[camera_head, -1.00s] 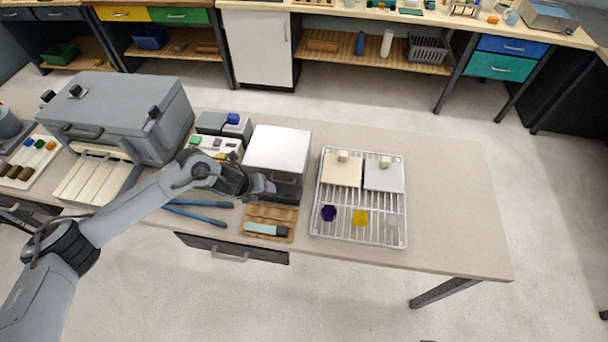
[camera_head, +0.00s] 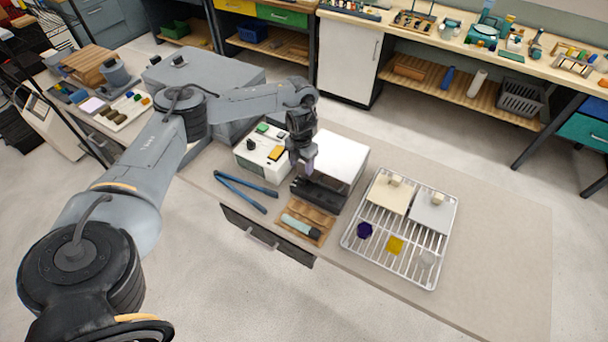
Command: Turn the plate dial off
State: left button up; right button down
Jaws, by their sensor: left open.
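The hot plate (camera_head: 342,155) stands near the middle of the bench, with a white square top and a dark front panel (camera_head: 318,194). I cannot make out its dial; it is too small or hidden by the gripper. My left gripper (camera_head: 302,170) points down at the left edge of the plate, just above the rear left of the dark panel. It is open with nothing visible between its fingers. I cannot tell whether it touches the plate. My right gripper is not in view.
A white box with buttons (camera_head: 262,150) and blue-handled tongs (camera_head: 246,190) lie left of the plate. A wooden tray (camera_head: 318,238) is in front. A wire rack (camera_head: 349,240) with tiles and coloured pieces stands right. The bench's right end is clear.

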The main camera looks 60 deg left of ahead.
aim_at(302, 177)
pick_arm(q)
jog(key=shift+f, duration=2.85)
jog(key=shift+c, duration=0.3)
jog(key=c, duration=0.9)
jog(key=shift+n+p, duration=0.5)
jog(key=shift+p, duration=0.05)
jog(key=shift+c, duration=0.4)
jog(key=shift+n, duration=0.3)
jog(key=o, duration=1)
jog(key=shift+o, duration=0.2)
